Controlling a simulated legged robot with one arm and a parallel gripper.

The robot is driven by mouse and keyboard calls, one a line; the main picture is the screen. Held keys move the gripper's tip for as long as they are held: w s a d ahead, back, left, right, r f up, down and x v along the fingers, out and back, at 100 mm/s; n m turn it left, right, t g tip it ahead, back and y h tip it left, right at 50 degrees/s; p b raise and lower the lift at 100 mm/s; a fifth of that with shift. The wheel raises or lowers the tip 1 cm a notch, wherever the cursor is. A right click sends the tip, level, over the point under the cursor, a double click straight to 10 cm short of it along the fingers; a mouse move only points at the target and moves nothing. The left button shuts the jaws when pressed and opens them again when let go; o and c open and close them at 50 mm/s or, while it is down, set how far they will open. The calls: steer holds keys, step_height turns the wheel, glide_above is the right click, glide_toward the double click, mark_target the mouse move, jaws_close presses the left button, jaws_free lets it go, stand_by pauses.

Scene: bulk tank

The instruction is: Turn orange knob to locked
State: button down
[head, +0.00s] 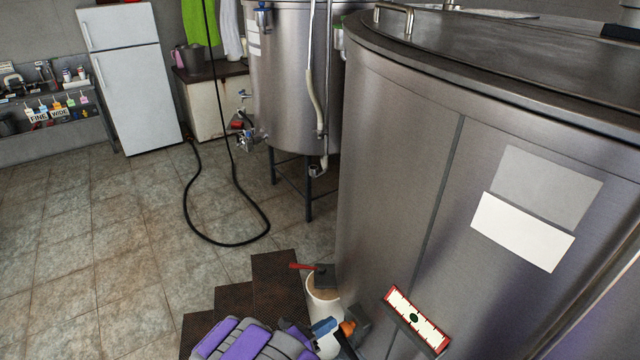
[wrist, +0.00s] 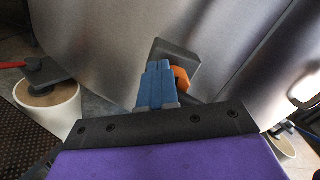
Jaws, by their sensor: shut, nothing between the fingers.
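The orange knob (wrist: 181,78) sits on a grey box (wrist: 174,52) on the side of the large steel tank (head: 400,150). In the wrist view my gripper (wrist: 157,70) is shut, its blue fingers together just left of the knob and overlapping the grey box. Whether the fingers touch the knob I cannot tell. In the head view the knob (head: 347,328) shows small at the bottom, right beside my blue fingertips (head: 325,326). The knob's lock marking cannot be read in either view.
A white bucket (head: 322,306) with a red-handled tool (head: 312,268) on it stands by the tank. A red-framed gauge (head: 416,320) is on the tank to the right. Brown mats (head: 275,285) lie on the floor; open tiles (head: 110,240) extend left. A black hose (head: 188,215) loops behind.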

steer(key=shift+d+r, duration=0.2)
steer(key=shift+d, duration=1)
steer(key=shift+a+f, duration=0.15)
steer(key=shift+a, duration=0.3)
steer(key=shift+s+d, duration=0.15)
steer(key=shift+s, duration=0.05)
steer(key=shift+r, duration=0.2)
steer(key=p+v, duration=0.1)
steer(key=v, duration=0.5)
steer(key=shift+w+a+r+p, duration=0.2)
steer(key=shift+w+r+p, duration=0.1)
steer(key=shift+r+p, duration=0.1)
